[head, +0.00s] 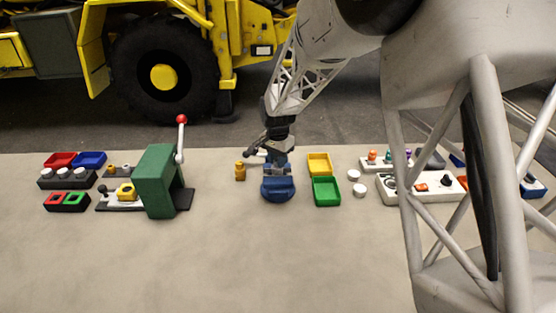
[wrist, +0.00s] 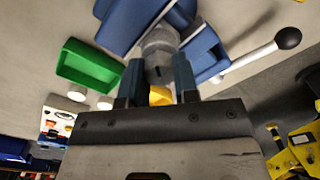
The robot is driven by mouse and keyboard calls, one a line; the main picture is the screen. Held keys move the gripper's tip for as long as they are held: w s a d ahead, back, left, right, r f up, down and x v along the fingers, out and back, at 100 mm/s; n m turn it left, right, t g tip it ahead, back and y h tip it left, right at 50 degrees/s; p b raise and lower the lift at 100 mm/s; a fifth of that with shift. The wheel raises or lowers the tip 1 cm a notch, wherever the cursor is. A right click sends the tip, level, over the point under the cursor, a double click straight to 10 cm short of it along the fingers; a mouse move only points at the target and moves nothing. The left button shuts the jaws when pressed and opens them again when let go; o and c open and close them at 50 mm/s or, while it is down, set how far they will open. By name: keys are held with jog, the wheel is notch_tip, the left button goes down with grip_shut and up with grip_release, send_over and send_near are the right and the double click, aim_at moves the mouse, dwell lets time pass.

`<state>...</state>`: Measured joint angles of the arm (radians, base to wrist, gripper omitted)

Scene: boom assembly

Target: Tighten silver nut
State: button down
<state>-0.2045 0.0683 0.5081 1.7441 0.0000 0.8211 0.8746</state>
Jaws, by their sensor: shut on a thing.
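A silver-grey round part (wrist: 159,45), which looks like the silver nut, sits between the jaws of a blue vise (wrist: 125,18). The vise also shows in the head view (head: 278,190) at the middle of the table. My gripper (wrist: 158,68) is at the vise, with its two dark blue fingers on either side of the grey part and closed on it. In the head view my gripper (head: 277,168) points down right over the vise, and the nut is too small to make out there. The nut's thread and its seating are hidden.
A lever with a black ball (wrist: 288,38) sticks out beside the vise. A green tray (head: 326,190) and yellow tray (head: 319,163) stand close on the right, a small orange-yellow part (head: 240,171) on the left. A green press (head: 155,180) stands further left. The front table is clear.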

jog(key=m, duration=0.4)
jog(key=shift+m, duration=0.3)
jog(key=m, duration=0.4)
jog(key=shift+m, duration=0.3)
jog(key=c, duration=1)
grip_release()
jog(key=shift+o, duration=0.2)
jog(key=shift+r, duration=0.1)
jog(key=shift+r, duration=3.9)
jog(key=shift+r, duration=0.1)
